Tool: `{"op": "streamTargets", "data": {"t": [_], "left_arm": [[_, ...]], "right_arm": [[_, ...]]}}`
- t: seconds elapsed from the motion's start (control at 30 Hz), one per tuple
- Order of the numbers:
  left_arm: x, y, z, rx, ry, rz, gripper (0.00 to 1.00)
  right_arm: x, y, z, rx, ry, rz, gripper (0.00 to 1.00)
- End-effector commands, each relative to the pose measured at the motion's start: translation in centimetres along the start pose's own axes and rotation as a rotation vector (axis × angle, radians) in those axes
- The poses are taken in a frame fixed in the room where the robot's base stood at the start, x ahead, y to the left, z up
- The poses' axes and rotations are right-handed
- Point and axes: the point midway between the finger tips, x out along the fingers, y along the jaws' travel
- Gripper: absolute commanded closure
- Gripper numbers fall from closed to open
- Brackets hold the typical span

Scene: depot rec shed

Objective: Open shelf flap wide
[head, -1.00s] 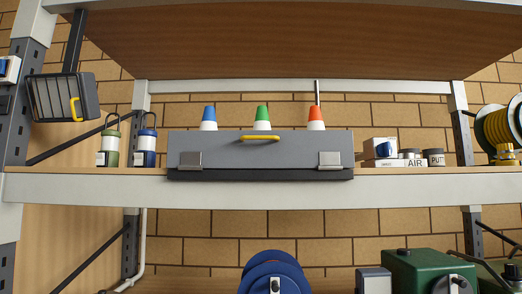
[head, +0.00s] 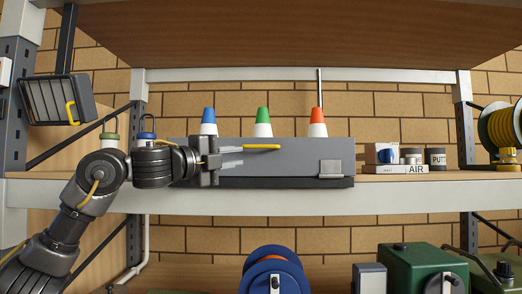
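The grey shelf flap (head: 290,157) stands upright at the front edge of the shelf, with a dark strip along its bottom. A hinge (head: 330,168) shows at its lower right; the lower left one is hidden behind my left gripper. A yellow bar handle (head: 262,147) sits near the flap's top middle. My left gripper (head: 238,156) is in front of the flap's left part, fingers pointing right. Its two pale fingers look apart, with a gap between them. The tips are just left of the handle, slightly below it; I cannot tell whether they touch. My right gripper is out of view.
Blue (head: 208,121), green (head: 262,121) and orange (head: 317,121) cones stand behind the flap. Small boxes and tins (head: 410,158) and a yellow hose reel (head: 502,129) are at right. My arm partly covers two canisters. A lamp (head: 58,99) hangs at left.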

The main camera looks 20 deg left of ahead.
Motion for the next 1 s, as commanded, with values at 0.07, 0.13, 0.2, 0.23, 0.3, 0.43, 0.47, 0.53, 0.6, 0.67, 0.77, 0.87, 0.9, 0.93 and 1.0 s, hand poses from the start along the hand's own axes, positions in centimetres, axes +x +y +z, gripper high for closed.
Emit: {"op": "streamTargets", "data": {"t": [0.07,0.13,0.2,0.23,0.3,0.43,0.47,0.53,0.6,0.67,0.77,0.87,0.9,0.93,1.0], "left_arm": [[-0.7,-1.3,0.1,0.021,-0.002,-0.005,0.8],[-0.9,-1.7,0.1,0.027,-0.002,-0.006,0.8],[-0.9,-1.8,0.1,0.029,-0.001,-0.007,0.8],[-0.9,-1.9,0.1,0.029,-0.001,-0.007,0.8],[-0.5,-1.9,0.0,0.028,0.0,-0.006,0.8],[1.0,-2.3,0.0,0.026,0.001,-0.006,0.8],[1.5,-2.3,0.1,0.026,0.0,-0.006,0.8],[2.9,-2.4,0.0,0.025,0.002,-0.005,0.8],[4.3,-2.5,0.0,0.024,0.001,-0.006,0.8],[5.5,-2.5,0.0,0.024,0.001,-0.005,0.8],[7.1,-2.4,0.0,0.024,0.001,-0.005,0.8],[8.4,-2.3,0.1,0.024,0.0,-0.007,0.8],[8.8,-2.3,0.1,0.025,0.0,-0.008,0.8],[9.1,-2.2,0.0,0.026,0.0,-0.007,0.8],[9.6,-2.1,0.1,0.025,-0.001,-0.007,0.8]], "right_arm": [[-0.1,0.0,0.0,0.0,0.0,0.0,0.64],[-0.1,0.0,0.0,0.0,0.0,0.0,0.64],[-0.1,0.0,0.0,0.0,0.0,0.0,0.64],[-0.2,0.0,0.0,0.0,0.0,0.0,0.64],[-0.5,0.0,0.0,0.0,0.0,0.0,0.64],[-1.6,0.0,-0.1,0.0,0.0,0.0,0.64],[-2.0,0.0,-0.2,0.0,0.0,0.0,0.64],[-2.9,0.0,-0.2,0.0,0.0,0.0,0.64],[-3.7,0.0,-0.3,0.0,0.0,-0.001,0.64],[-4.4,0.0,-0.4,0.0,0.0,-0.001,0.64],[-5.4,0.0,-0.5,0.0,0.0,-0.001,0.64],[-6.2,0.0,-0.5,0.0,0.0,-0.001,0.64],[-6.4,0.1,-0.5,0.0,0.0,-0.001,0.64],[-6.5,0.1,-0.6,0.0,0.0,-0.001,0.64],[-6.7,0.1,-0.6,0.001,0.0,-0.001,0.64]]}}
